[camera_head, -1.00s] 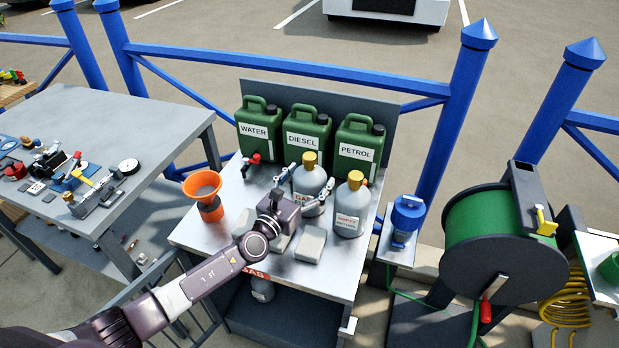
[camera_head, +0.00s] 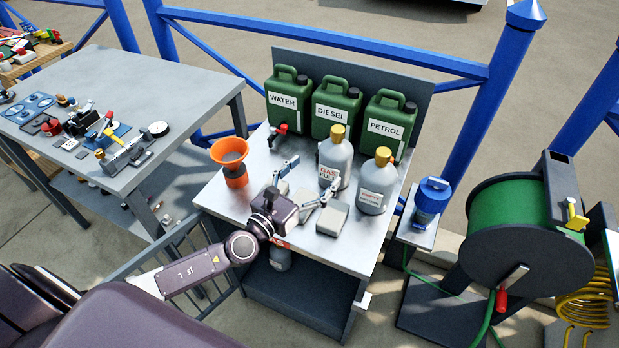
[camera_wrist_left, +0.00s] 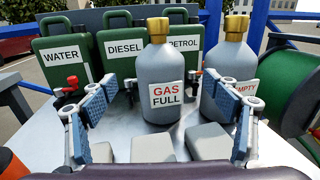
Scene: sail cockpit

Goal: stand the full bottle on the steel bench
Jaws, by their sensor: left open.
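The full bottle (camera_head: 334,163), grey with a gold cap and a "GAS FULL" label, stands upright on the metal bench top (camera_head: 330,250). It also shows in the left wrist view (camera_wrist_left: 165,85), between and beyond the spread fingers. My left gripper (camera_head: 303,182) is open and empty, in front of the bottle and apart from it. The similar bottle labelled "EMPTY" (camera_wrist_left: 228,75) stands just right of the full one; it also shows in the head view (camera_head: 374,185). My right gripper is out of view.
Green water (camera_head: 289,98), diesel (camera_head: 337,108) and petrol (camera_head: 388,127) cans line the bench's back. An orange funnel (camera_head: 232,160) stands left, and pale blocks (camera_head: 332,219) lie in front. A grey table (camera_head: 185,95) with tools is at left, a hose reel (camera_head: 515,225) at right.

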